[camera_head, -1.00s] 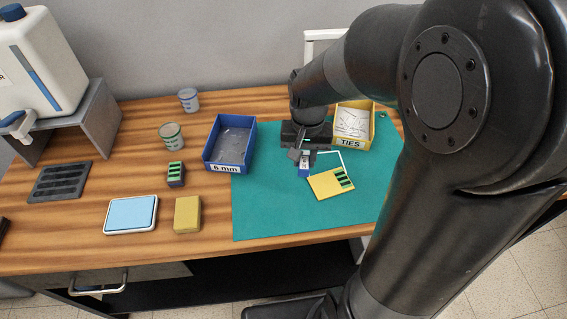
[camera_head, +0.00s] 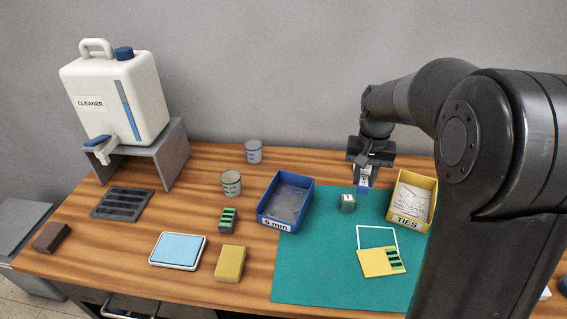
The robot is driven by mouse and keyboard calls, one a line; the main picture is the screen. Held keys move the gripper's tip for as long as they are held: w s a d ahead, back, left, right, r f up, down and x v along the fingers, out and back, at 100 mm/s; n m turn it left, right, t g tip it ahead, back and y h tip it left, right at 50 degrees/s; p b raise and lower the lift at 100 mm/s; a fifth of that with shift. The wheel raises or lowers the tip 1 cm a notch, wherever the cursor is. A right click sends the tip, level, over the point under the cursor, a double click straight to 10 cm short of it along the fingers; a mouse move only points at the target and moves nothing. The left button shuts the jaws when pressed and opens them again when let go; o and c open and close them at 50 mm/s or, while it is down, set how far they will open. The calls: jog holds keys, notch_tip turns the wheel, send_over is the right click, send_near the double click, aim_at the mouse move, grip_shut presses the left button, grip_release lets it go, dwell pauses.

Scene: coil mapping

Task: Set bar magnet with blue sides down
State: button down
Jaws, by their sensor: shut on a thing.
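The bar magnet with blue sides (camera_head: 364,187) is a small block with a pale top. My gripper (camera_head: 366,174) is shut on it, near the far edge of the green mat (camera_head: 318,268). The magnet's upper part is between the fingers; I cannot tell whether its lower end touches the mat. A small grey-green cube (camera_head: 348,203) with a white marking sits just in front and to the left of it. A white outline (camera_head: 377,228) is on the mat nearer to me, with a yellow card (camera_head: 375,264) with green and black strips at its front edge.
A blue "6 mm" bin (camera_head: 287,201) stands left of my gripper, and a yellow "TIES" bin (camera_head: 411,200) right of it. A striped block (camera_head: 228,220), yellow block (camera_head: 230,264), blue pad (camera_head: 178,249) and cups (camera_head: 231,183) stand left. The mat's front left is clear.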

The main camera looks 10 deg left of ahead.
jog(key=w+a, duration=0.3)
jog(key=w, duration=0.4)
jog(key=w+a, duration=0.3)
jog(key=w, duration=0.3)
jog(key=n, duration=0.2)
send_over(282, 161)
notch_tip(282, 161, down, 10)
jog(key=shift+r, duration=0.15)
jog(key=shift+f, duration=1.95)
jog(key=shift+f, duration=0.1)
jog(key=c, duration=1.2)
grip_release()
jog(key=shift+f, duration=0.1)
jog(key=shift+o, duration=0.2)
